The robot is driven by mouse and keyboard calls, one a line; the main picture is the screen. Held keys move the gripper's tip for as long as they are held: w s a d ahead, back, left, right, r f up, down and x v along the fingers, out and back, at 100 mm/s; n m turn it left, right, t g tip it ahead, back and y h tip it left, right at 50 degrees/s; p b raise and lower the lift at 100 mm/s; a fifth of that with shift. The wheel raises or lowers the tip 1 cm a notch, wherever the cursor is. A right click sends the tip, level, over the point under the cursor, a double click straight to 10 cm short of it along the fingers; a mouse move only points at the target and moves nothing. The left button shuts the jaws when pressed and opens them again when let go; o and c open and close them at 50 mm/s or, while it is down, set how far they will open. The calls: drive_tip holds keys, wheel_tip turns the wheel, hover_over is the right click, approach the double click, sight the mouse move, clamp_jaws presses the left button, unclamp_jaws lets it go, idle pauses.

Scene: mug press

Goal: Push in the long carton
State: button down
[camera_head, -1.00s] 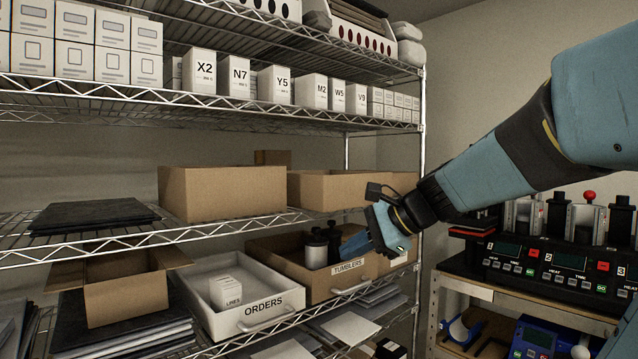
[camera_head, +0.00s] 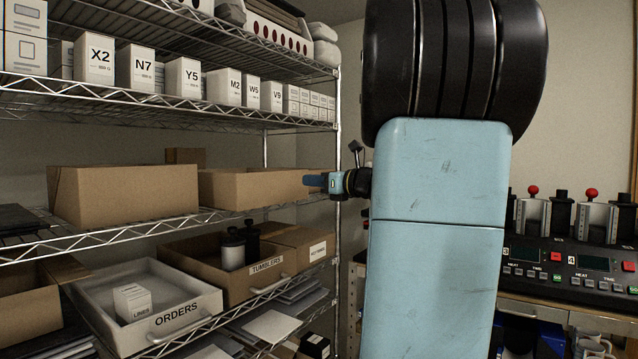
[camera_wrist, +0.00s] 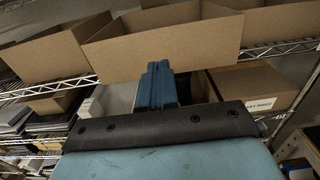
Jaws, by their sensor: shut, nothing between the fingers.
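The long carton (camera_head: 250,188) is a low, open-topped brown box on the middle shelf, right of a taller carton (camera_head: 125,193). Its front face covers part of the shelf's front rail. In the wrist view, the long carton (camera_wrist: 165,48) fills the upper middle, with its front face towards me. My gripper (camera_head: 313,181) is shut and empty, with its blue fingers at the long carton's right end in the head view. In the wrist view, the fingertips (camera_wrist: 158,66) overlap the lower part of its front face. I cannot tell whether they touch it.
A shelf post (camera_head: 338,110) stands close to my gripper. On the shelf below are the TUMBLERS box (camera_head: 210,283), a labelled carton (camera_head: 300,240) and the white ORDERS tray (camera_head: 125,335). Small white boxes line the shelf above. Mug presses (camera_head: 570,260) stand at the right.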

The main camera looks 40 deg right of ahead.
sight(278, 179)
drive_tip(key=x, duration=0.9)
drive_tip(key=shift+w+f, duration=0.1)
drive_tip(key=shift+w, duration=0.1)
drive_tip(key=shift+a, duration=0.1)
drive_tip(key=x, duration=0.8)
drive_tip(key=shift+s, duration=0.1)
